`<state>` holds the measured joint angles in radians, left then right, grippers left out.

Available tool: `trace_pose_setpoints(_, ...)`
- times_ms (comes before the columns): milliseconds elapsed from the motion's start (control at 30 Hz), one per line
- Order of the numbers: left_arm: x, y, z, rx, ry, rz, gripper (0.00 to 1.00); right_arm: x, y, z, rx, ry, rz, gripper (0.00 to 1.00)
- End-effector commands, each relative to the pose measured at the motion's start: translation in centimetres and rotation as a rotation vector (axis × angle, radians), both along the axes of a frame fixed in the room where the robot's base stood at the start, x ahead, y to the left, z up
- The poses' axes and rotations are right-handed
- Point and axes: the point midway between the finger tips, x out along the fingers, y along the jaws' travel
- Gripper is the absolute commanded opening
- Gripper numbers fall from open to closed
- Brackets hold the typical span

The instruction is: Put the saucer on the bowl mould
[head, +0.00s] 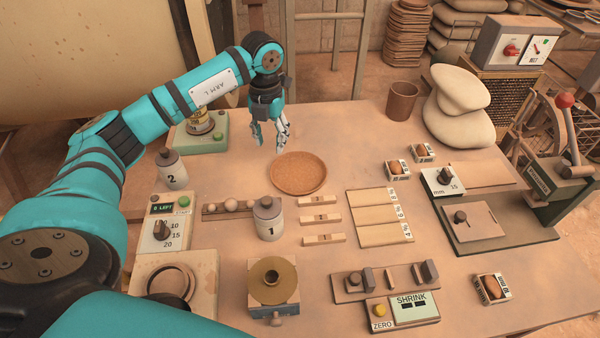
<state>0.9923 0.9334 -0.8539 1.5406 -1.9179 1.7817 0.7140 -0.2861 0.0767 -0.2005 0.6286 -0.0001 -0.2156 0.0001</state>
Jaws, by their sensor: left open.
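The round terracotta saucer (298,173) lies flat on the table near its middle. My left gripper (270,140) is open and empty, pointing down just behind and to the left of the saucer, apart from it. I cannot tell for certain which thing is the bowl mould. A pale square block with a round hollow (205,268) stands at the front left, partly hidden by my arm. My right gripper is not in view.
Jar 1 (268,220) and small wooden bars (320,218) stand in front of the saucer. Jar 2 (172,170) is at the left. The table behind the saucer is clear.

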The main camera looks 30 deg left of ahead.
Motion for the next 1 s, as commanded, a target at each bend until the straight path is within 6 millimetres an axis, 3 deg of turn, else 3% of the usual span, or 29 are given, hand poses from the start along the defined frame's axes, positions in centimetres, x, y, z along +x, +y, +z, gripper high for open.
trace_pose_setpoints(100,-0.1,-0.1,-2.0,-0.001,0.004,0.000,0.40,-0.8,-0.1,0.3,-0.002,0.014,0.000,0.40)
trace_pose_setpoints(333,0.0,-0.1,-3.6,-0.001,0.002,0.000,0.40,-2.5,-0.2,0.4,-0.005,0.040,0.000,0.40)
trace_pose_setpoints(700,0.5,-0.3,-8.3,-0.001,0.002,0.000,0.40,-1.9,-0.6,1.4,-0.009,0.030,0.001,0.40)
trace_pose_setpoints(967,0.5,-0.3,-8.6,-0.001,0.001,-0.001,0.40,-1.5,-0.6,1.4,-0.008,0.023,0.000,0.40)
trace_pose_setpoints(1000,0.5,-0.3,-8.6,-0.001,0.001,-0.001,0.36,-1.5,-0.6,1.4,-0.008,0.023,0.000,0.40)
